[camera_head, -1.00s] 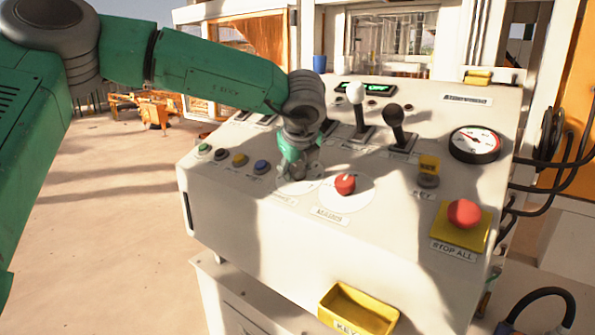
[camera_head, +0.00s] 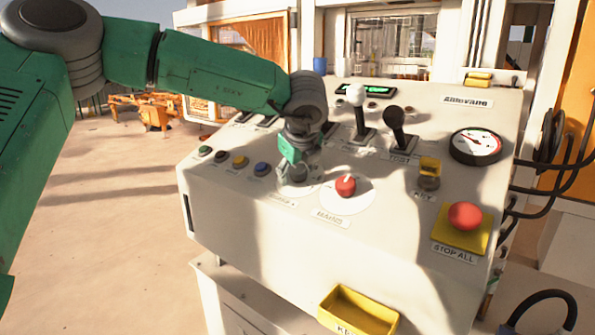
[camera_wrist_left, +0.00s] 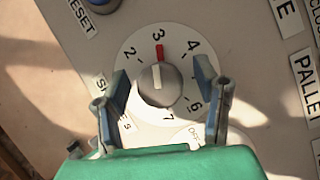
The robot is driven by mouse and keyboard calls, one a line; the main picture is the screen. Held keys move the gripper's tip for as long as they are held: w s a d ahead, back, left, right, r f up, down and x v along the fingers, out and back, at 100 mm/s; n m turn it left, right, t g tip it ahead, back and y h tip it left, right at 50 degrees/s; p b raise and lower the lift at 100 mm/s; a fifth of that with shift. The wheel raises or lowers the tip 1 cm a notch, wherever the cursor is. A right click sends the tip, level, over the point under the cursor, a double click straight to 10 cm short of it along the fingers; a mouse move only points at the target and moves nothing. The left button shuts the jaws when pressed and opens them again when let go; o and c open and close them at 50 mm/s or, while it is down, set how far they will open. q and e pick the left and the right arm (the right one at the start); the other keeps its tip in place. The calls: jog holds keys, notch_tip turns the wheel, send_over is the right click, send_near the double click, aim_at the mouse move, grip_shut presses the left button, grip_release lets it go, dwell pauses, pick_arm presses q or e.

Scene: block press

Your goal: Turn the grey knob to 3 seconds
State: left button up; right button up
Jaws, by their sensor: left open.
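The grey knob (camera_wrist_left: 160,86) sits on a white round dial (camera_wrist_left: 180,42) with printed numbers. Its white pointer line points at the 3, in line with a red mark just under that number. My left gripper (camera_wrist_left: 162,76) is open, with one finger on each side of the knob and visible gaps between fingers and knob. In the head view the left gripper (camera_head: 298,160) is over the dial (camera_head: 290,188), and the grey knob (camera_head: 297,174) shows partly below it. My right gripper is not in view.
A red knob (camera_head: 345,185) on its own dial is close on the right. Two levers, with white (camera_head: 356,94) and black (camera_head: 394,116) tops, stand behind. Coloured buttons (camera_head: 239,161) line the left. A red stop button (camera_head: 465,215) and yellow tray (camera_head: 357,309) are farther right and front.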

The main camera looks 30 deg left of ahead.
pick_arm(q)
jog(key=shift+r, duration=0.15)
jog(key=v, duration=1.1)
jog(key=shift+s+d, duration=0.15)
jog(key=shift+d, duration=0.05)
jog(key=shift+r, duration=0.15)
